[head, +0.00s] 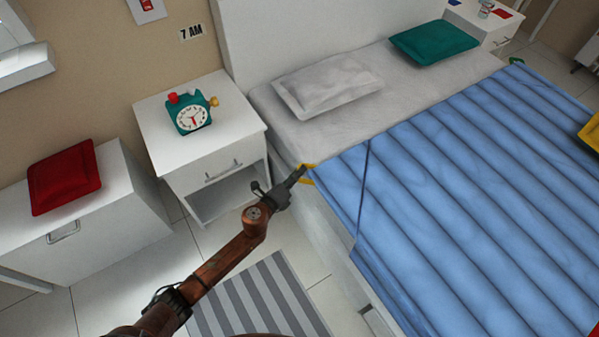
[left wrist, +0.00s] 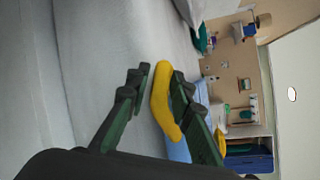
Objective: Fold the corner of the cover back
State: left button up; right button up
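The blue ribbed cover (head: 440,190) lies over most of the bed, its near-left edge hanging down the side. A yellow loop (head: 306,180) is at its upper left corner. My left gripper (head: 299,172) is at this loop. In the left wrist view the yellow loop (left wrist: 163,103) lies between the two fingers of my left gripper (left wrist: 160,78), close against the right finger. A gap shows between the loop and the left finger, so the gripper is open. My right gripper is not in view.
A white pillow (head: 328,84) and a teal pillow (head: 433,41) lie at the head of the bed. A white nightstand (head: 205,152) with a teal clock (head: 190,112) stands left of the bed. A red cushion (head: 65,176) lies on a white cabinet. A striped rug (head: 258,300) lies on the floor.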

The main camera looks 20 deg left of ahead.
pick_arm(q)
jog(key=shift+w, duration=0.2)
jog(key=shift+c, duration=0.6)
grip_shut()
